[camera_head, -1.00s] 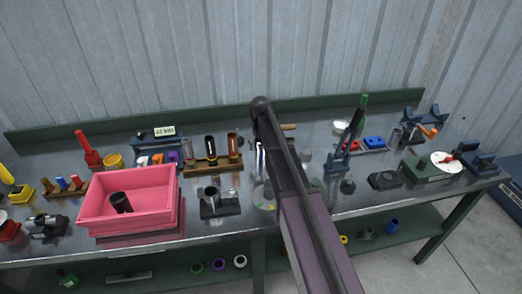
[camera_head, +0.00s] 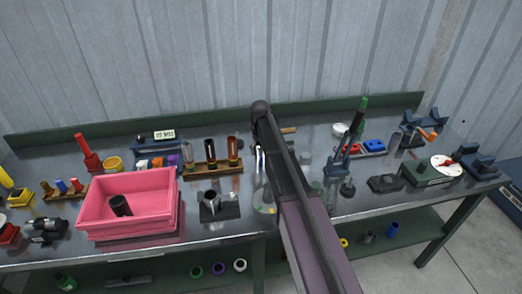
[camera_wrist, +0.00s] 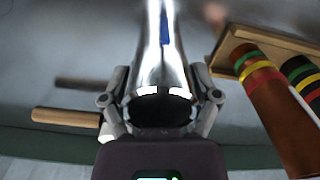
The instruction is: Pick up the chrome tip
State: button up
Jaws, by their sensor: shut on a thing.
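The chrome tip (camera_wrist: 162,55) is a shiny, mirror-like tube. In the wrist view it sits between the two fingers of my gripper (camera_wrist: 161,108), with its dark open end toward the palm. The fingers are shut on its two sides. Its far end runs out of the top of the wrist view. In the head view my own arm covers most of the gripper and tip; a bright chrome sliver (camera_head: 259,160) shows just left of the arm. I cannot tell whether the tip touches the bench.
A wooden rack (camera_wrist: 240,45) with banded brown and black tubes stands close on the right in the wrist view. A wooden handle (camera_wrist: 66,117) lies at left. In the head view a pink bin (camera_head: 95,225) with a black cylinder stands left on the crowded bench (camera_head: 270,225).

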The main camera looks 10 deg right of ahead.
dwell(0.3)
jog(key=shift+r+p, duration=0.3)
jog(key=shift+p, duration=0.05)
jog(key=shift+c, duration=1.3)
notch_tip(320, 180, up, 9)
jog(key=p, duration=0.9)
jog(key=shift+r, duration=0.15)
jog(key=shift+s, duration=0.1)
